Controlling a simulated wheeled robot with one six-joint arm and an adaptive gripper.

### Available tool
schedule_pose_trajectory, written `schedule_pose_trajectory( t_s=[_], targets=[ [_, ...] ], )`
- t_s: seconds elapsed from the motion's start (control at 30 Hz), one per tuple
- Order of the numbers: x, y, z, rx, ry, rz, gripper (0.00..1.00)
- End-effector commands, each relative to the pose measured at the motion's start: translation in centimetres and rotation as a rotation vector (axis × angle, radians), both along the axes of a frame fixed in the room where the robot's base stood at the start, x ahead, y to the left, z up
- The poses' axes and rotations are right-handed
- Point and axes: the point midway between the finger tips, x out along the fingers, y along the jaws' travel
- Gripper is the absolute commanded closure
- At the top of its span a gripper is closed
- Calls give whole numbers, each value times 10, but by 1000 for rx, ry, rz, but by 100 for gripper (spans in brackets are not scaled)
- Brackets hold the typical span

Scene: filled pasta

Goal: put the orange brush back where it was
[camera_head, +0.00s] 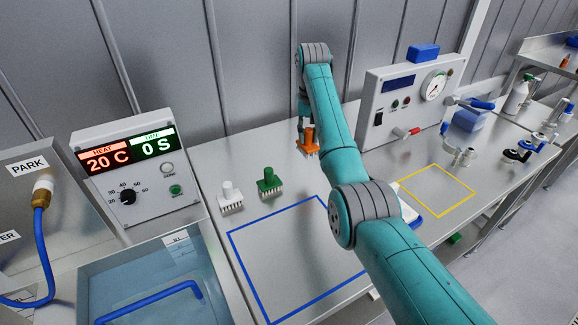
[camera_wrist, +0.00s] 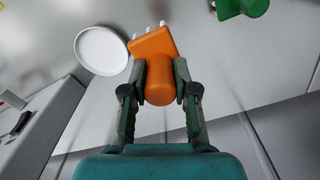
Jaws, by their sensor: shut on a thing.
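The orange brush (camera_wrist: 152,45) is held in my gripper (camera_wrist: 160,75), with the fingers shut around its rounded handle in the wrist view. In the head view my gripper (camera_head: 304,122) hangs over the back of the steel bench, and the orange brush (camera_head: 308,142) points bristles down below it. I cannot tell whether the bristles touch the bench. The green brush (camera_head: 269,182) stands to the left on the bench, and the white brush (camera_head: 231,196) stands further left. The green brush also shows at the top right of the wrist view (camera_wrist: 240,6).
A white disc (camera_wrist: 101,50) lies beside the orange brush in the wrist view. A blue-outlined square (camera_head: 262,290) and a yellow-outlined square (camera_head: 466,204) mark the bench. A grey control box (camera_head: 385,122) stands right of my gripper. A heat-and-time box (camera_head: 135,170) stands left.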

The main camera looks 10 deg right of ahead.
Motion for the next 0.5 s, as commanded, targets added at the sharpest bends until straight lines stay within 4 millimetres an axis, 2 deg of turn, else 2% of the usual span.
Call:
schedule_pose_trajectory(
  t_s=[0.3, 0.5],
  targets=[
    [-4, 1, -47, 0, 3, -1, 100],
    [-5, 2, -66, 0, 1, -1, 100]
  ],
)
